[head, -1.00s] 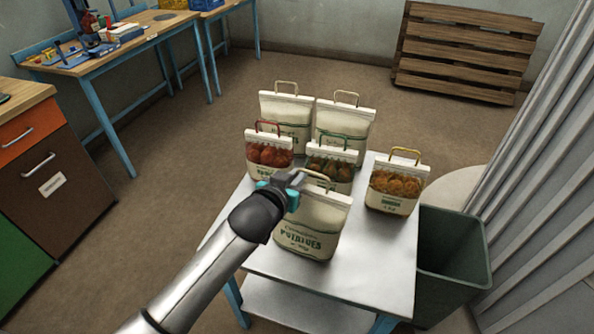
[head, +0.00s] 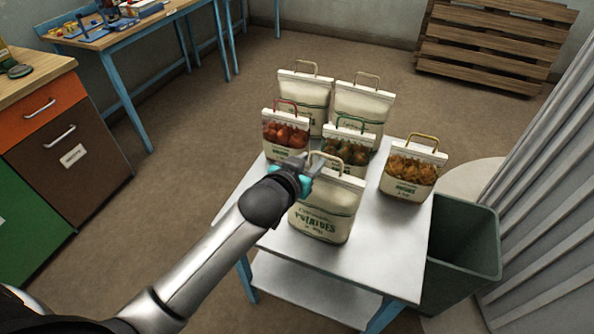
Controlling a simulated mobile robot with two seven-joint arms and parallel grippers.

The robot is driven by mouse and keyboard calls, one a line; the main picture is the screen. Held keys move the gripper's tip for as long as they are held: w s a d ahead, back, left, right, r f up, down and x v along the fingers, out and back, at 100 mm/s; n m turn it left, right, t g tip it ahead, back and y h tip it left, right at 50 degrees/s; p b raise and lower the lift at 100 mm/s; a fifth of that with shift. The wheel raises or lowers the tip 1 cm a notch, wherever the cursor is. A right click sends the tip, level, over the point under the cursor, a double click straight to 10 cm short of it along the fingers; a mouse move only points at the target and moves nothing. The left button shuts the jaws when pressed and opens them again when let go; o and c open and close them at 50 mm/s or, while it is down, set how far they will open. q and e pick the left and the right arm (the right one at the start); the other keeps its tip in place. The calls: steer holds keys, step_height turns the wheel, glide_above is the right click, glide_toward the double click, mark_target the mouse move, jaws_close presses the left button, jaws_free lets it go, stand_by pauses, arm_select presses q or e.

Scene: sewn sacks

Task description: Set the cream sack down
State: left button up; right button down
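The cream sack (head: 325,212), with green "POTATOES" print and a tan handle, stands upright at the near side of the white table (head: 375,245). Its base appears to be on the tabletop; I cannot see any gap beneath it. My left gripper (head: 313,168) reaches in from the left and is at the left part of the handle, with its fingers apparently shut on it. The fingers partly hide the handle and the sack's top left edge. My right gripper is not in view.
Behind stand two more cream sacks (head: 304,95) (head: 360,107), a red-handled sack (head: 286,134) and a green-handled sack (head: 346,151). A yellow-handled sack (head: 411,173) is to the right. A grey-green bin (head: 462,250) is beside the table. The tabletop's front right is clear.

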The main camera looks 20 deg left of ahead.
arm_select(q)
steer(key=p+v, duration=0.1)
steer(key=v, duration=0.9)
steer(key=s+a+f+g+y, duration=0.1)
steer(key=s+a+f+g, duration=0.3)
steer(key=f, duration=1.1)
steer(key=s+d+f+g, duration=0.15)
steer(key=s+f, duration=0.45)
steer(key=f, duration=0.9)
steer(key=s+f+g, duration=0.2)
steer(key=s+f, duration=0.3)
steer(key=s, duration=0.3)
steer(key=s+f+m+g, duration=0.1)
steer(key=s+f+g, duration=0.1)
steer(key=s+f, duration=0.3)
steer(key=s+f+g, duration=0.3)
steer(key=s+f, duration=0.2)
steer(key=s, duration=0.8)
steer(key=shift+s+a, duration=0.2)
steer(key=shift+s, duration=0.05)
steer(key=shift+f, duration=0.2)
